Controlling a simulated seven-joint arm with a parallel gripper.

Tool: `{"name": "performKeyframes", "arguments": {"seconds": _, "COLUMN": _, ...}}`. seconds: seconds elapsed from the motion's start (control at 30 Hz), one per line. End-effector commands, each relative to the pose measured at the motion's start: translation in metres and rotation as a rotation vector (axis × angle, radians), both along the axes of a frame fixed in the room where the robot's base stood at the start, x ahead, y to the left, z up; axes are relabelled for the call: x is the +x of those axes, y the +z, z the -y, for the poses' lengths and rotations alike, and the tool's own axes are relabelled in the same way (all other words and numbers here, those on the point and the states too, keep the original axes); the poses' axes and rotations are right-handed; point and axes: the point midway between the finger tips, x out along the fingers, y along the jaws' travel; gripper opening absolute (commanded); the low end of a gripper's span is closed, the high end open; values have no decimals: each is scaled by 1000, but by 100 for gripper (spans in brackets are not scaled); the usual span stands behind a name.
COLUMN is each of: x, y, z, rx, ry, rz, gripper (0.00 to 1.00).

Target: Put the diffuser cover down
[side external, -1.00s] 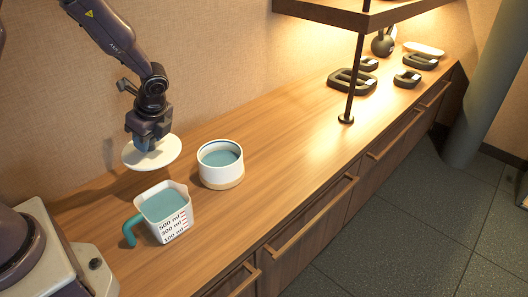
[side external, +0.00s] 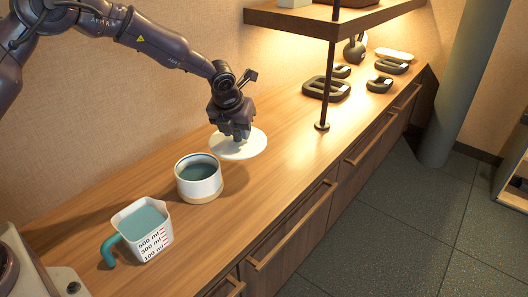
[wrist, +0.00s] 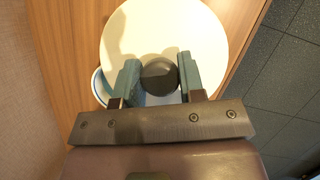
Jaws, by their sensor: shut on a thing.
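The diffuser cover (side external: 252,150) is a flat white disc with a dark round knob (wrist: 159,76), seen in the wrist view. My gripper (side external: 236,136) is shut on the knob, one finger on each side of it. The cover is level and low over the counter behind the diffuser cup; I cannot tell whether it touches the wood. The white cup (side external: 199,185) with a tan base stands open on the counter with liquid inside. In the wrist view its rim (wrist: 98,88) shows partly from under the cover.
A measuring jug (side external: 143,232) with a teal handle and bluish liquid stands at the front left. A shelf post (side external: 327,90) rises to the right of the cover, under a wooden shelf (side external: 340,22). Dark weights (side external: 326,89) lie farther back. Counter between cover and post is clear.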

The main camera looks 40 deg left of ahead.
Motion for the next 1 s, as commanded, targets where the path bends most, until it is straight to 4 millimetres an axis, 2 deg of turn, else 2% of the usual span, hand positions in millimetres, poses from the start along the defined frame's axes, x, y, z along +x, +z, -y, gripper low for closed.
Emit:
{"name": "performKeyframes", "arguments": {"seconds": 0.2, "x": 39, "y": -19, "z": 0, "rx": -1, "ry": 3, "rz": 0, "gripper": 8}}
{"name": "performKeyframes", "arguments": {"seconds": 0.3, "x": 54, "y": -26, "z": 0, "rx": -1, "ry": 3, "rz": -1, "gripper": 8}}
{"name": "performKeyframes", "arguments": {"seconds": 0.5, "x": 78, "y": -56, "z": 0, "rx": -2, "ry": 3, "rz": -1, "gripper": 8}}
{"name": "performKeyframes", "arguments": {"seconds": 0.6, "x": 86, "y": -68, "z": 0, "rx": -1, "ry": 3, "rz": -3, "gripper": 8}}
{"name": "performKeyframes", "arguments": {"seconds": 1.0, "x": 99, "y": -82, "z": 0, "rx": 0, "ry": 2, "rz": -1, "gripper": 8}}
